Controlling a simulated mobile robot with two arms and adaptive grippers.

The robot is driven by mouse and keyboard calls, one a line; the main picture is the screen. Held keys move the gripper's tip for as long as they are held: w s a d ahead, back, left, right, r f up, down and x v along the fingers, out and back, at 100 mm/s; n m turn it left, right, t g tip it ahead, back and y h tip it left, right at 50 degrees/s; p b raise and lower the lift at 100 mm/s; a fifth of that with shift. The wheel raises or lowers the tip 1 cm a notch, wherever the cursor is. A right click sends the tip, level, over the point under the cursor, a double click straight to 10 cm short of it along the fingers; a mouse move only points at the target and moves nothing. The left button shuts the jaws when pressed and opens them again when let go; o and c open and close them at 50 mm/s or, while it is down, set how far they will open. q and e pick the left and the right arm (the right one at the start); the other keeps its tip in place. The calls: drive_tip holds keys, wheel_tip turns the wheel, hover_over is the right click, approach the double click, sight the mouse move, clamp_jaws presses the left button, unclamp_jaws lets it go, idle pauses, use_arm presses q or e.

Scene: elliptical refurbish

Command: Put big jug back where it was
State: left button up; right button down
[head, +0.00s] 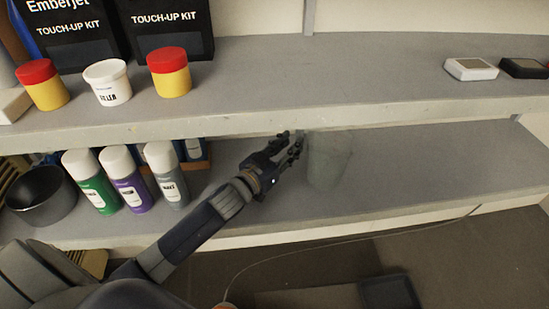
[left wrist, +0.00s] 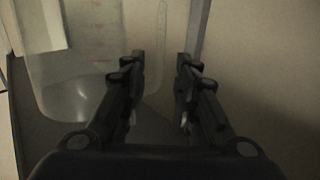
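The big jug (head: 328,162) is a clear, see-through container standing upright on the lower shelf, its top close under the upper shelf's edge. In the left wrist view the jug (left wrist: 82,85) fills the upper left and shows faint red measuring marks. My left gripper (head: 294,146) is just left of the jug in the head view, level with its upper part. I cannot tell whether a finger touches the jug. My right gripper is not in view.
Spray cans (head: 125,180) and a dark round pot (head: 42,194) stand left on the lower shelf (head: 430,165). The upper shelf (head: 310,75) overhangs the jug and holds red-lidded tubs (head: 169,72) and a white tub (head: 107,82). The lower shelf right of the jug is clear.

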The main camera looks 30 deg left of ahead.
use_arm(q)
drive_tip(key=s+a, duration=0.1)
drive_tip(key=s, duration=0.6)
drive_tip(key=shift+s+a, duration=0.25)
